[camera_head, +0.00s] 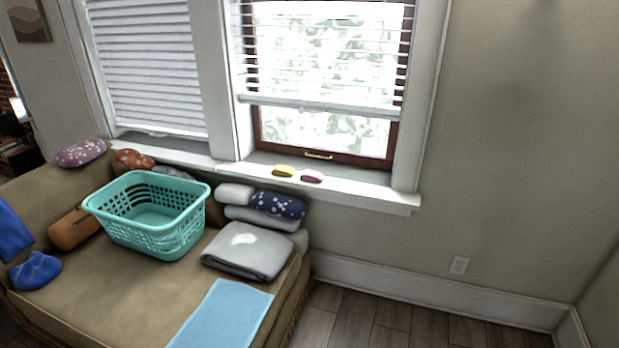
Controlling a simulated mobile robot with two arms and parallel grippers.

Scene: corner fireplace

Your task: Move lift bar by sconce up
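Two windows with white slatted blinds show. The right blind's bottom bar (322,106) hangs level across the middle of its window, with bare glass below it. The left blind (150,60) hangs lower, and its bottom bar (165,135) is just above the sill. A small brass handle (319,155) sits on the lower dark frame of the right window. No sconce shows, so I cannot tell which bar is by it. Neither of my grippers is in view.
A tan daybed (110,290) stands below the windows, holding a teal basket (150,215), cushions and a folded grey blanket (247,250). Yellow (284,171) and pink (312,176) items lie on the sill. Wooden floor (390,325) at the right is clear.

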